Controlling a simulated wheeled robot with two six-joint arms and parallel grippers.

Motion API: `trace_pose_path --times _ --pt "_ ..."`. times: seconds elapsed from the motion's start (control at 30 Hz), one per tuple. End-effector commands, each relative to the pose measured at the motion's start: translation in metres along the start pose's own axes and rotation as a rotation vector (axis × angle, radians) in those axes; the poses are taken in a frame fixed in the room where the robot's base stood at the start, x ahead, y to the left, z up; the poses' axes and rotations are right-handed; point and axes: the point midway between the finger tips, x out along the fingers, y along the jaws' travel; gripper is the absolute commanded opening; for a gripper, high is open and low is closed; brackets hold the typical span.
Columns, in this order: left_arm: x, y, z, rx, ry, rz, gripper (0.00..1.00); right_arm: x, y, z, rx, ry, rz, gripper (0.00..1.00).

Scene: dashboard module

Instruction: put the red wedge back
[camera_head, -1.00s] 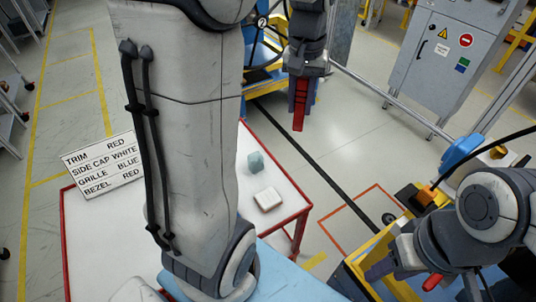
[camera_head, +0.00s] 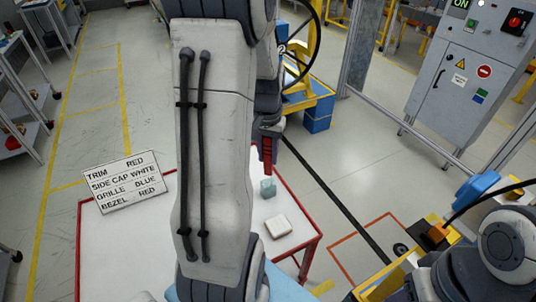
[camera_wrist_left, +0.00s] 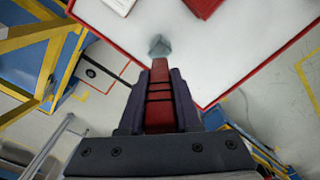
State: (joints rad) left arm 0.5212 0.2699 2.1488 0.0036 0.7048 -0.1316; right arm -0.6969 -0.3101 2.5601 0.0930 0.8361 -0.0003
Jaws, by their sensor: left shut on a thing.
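My left gripper (camera_head: 266,130) is shut on the red wedge (camera_head: 267,154), which points down from the jaws, over or near the back right edge of the white table. The arm hides part of this gripper. In the left wrist view, the red wedge (camera_wrist_left: 160,78) sits between the dark fingers (camera_wrist_left: 159,100) and its tip is towards a small grey-blue block (camera_wrist_left: 159,46). I cannot tell the gap between them. My right gripper is out of view; only its arm shows at the lower right.
The white table with a red rim (camera_head: 120,240) bears the grey-blue block (camera_head: 267,187) and a white block (camera_head: 278,226). A sign (camera_head: 122,182) lists parts and colours. In the left wrist view, a red thing (camera_wrist_left: 204,6) lies at the table's top. A yellow frame (camera_head: 385,280) stands lower right.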

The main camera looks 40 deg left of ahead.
Motion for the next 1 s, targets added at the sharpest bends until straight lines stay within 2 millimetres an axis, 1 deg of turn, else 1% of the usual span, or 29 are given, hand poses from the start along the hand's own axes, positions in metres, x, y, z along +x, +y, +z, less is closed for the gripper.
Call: trace_pose_path --times 0.1,0.33,0.73,0.83,0.87,0.9,0.93,1.0 --pt "0.008 0.0 0.001 0.0 -0.002 0.0 0.0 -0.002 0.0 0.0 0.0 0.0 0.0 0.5" --pt "0.009 0.001 0.0 0.0 0.001 0.0 0.0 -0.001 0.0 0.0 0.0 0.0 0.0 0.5" --pt "0.021 0.001 0.0 -0.001 0.001 0.0 0.0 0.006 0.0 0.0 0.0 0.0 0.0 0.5" --pt "0.021 0.001 0.0 -0.001 0.001 0.0 0.0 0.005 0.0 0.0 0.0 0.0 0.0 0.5" --pt "0.02 0.001 0.0 -0.001 0.001 0.0 0.36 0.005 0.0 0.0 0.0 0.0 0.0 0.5" --pt "0.02 0.001 0.0 -0.001 0.001 0.0 0.51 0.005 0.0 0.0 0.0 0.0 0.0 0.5" --pt "0.02 0.001 0.0 -0.001 0.001 0.0 0.62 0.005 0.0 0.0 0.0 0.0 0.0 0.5" --pt "0.02 0.001 0.0 -0.001 0.001 0.0 0.62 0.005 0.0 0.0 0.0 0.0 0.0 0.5"
